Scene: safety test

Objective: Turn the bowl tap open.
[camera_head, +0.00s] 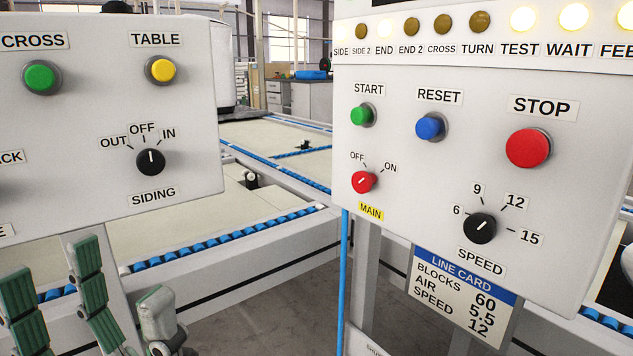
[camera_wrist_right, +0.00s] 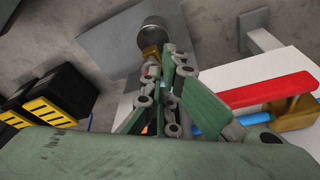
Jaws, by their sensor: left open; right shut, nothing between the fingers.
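A tap with a long red lever (camera_wrist_right: 262,93) and a brass body (camera_wrist_right: 292,114) sits on a blue pipe (camera_wrist_right: 248,118) at the right of the right wrist view. Whether it is the bowl tap cannot be told. The lever runs roughly along the pipe. My right gripper (camera_wrist_right: 168,75) is shut and empty, left of the lever. Its green finger pad overlaps the lever's left end in the picture; contact cannot be told. In the head view my left gripper (camera_head: 118,285) is open and empty at lower left, below the left panel. The tap does not show there.
A metal cylinder (camera_wrist_right: 153,27) with brass beneath stands beyond my right fingers. Black-and-yellow boxes (camera_wrist_right: 45,105) lie at left. In the head view, a left panel (camera_head: 90,110) and a right panel (camera_head: 450,180) flank a conveyor (camera_head: 225,220). A line card (camera_head: 460,297) hangs below the right panel.

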